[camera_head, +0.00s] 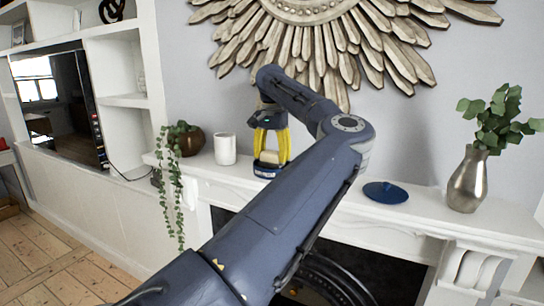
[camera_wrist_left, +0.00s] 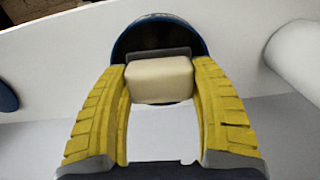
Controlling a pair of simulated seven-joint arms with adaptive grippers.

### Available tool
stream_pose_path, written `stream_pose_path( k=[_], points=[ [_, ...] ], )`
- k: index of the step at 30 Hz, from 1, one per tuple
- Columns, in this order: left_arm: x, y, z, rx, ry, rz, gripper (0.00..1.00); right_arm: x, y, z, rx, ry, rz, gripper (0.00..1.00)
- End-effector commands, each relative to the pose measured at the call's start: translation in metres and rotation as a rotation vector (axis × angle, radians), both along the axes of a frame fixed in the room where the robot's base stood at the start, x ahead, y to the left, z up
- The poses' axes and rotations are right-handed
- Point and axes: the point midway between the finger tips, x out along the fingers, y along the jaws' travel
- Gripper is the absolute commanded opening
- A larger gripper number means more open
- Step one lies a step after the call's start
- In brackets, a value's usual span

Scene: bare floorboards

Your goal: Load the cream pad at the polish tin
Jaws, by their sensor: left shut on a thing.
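My left gripper (camera_head: 271,155), with yellow fingers, is shut on the cream pad (camera_head: 269,157) at the polish tin. The pad (camera_wrist_left: 160,80) shows as a pale block between the fingertips in the wrist view, with a thin dark grey strip along its far edge. The polish tin (camera_head: 265,172) is round and blue with a label, standing open on the white mantel shelf. Its dark inside (camera_wrist_left: 150,36) lies just beyond the pad in the wrist view. I cannot tell whether the pad touches the polish. My right gripper is in neither view.
A blue lid (camera_head: 385,192) lies on the mantel shelf (camera_head: 335,203) to the right. A white cup (camera_head: 225,149) stands close left of the tin, with a brown pot (camera_head: 193,141) and trailing plant beyond. A silver vase (camera_head: 468,181) with leaves stands far right.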

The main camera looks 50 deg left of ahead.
Motion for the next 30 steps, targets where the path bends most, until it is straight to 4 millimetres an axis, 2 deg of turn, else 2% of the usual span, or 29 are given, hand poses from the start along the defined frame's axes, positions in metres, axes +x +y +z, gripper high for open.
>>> stream_pose_path(
  k=[10,30],
  points=[
    [0.000,0.000,0.002,-0.003,0.002,0.000,0.30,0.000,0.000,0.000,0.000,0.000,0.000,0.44],
    [0.000,0.000,0.048,-0.001,0.000,-0.001,0.30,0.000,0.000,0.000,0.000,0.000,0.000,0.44]
  ],
)
